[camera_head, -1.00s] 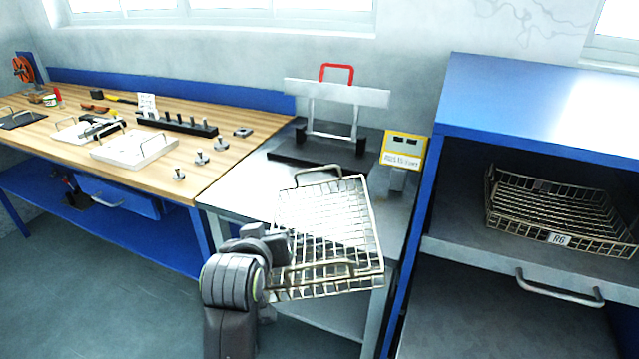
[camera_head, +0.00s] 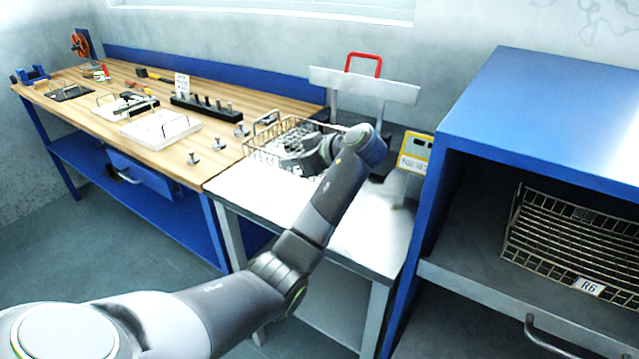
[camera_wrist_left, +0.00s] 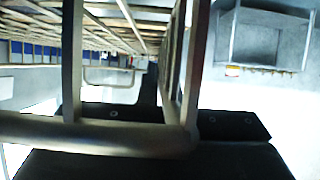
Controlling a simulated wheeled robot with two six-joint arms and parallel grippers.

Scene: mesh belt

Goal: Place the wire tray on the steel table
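The wire tray (camera_head: 262,153) is at the back left of the steel table (camera_head: 270,197), its left end close to the wooden bench's edge. My left arm reaches in from the lower left, and my left gripper (camera_head: 315,155) is at the tray's near right side, partly hidden by my wrist. In the left wrist view the wire tray (camera_wrist_left: 95,140) fills the near area, with its thick rim bar across the dark fingers of my left gripper (camera_wrist_left: 165,125), which looks shut on it. I cannot tell whether the tray touches the tabletop. My right gripper is not in view.
A frame with a red handle (camera_head: 364,62) and a yellow-edged display (camera_head: 415,153) stand at the table's back. The wooden bench (camera_head: 105,90) holds a white tray (camera_head: 160,128) and several fittings. Another wire tray (camera_head: 570,240), labelled R6, sits in the blue cabinet (camera_head: 560,95).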

